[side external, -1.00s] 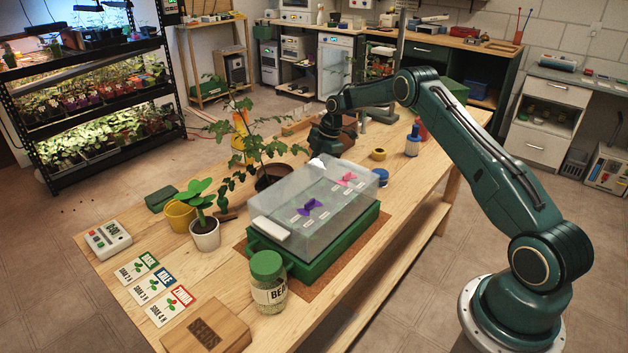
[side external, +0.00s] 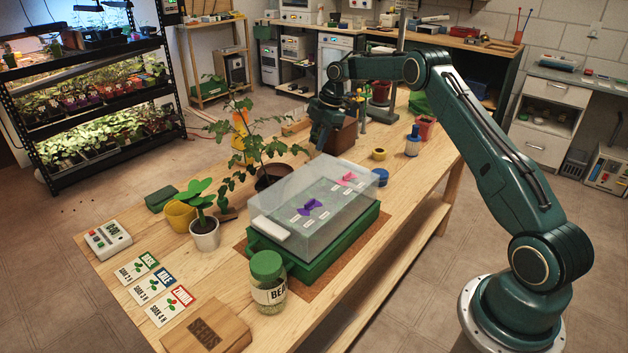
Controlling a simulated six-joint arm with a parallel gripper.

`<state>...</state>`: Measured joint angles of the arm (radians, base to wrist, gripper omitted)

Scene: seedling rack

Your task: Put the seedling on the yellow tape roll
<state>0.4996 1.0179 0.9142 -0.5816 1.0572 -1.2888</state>
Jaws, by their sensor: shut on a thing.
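The yellow tape roll (side external: 379,154) lies flat on the bench, right of the clear-lidded green tray (side external: 345,245). My gripper (side external: 319,147) points down beyond the tray's far left corner. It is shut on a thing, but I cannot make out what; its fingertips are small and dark. Under the clear lid are a purple two-lobed shape (side external: 309,207) and a pink one (side external: 345,179), beside small white labels. A potted plant with broad green leaves (side external: 200,195) stands in a white pot left of the tray. I cannot tell which is the seedling.
A leafy plant (side external: 250,150) stands close left of my gripper. A brown box (side external: 343,137) is just behind it. A blue roll (side external: 380,177) and a blue-white bottle (side external: 413,140) are near the tape roll. A jar (side external: 268,285) stands at the front.

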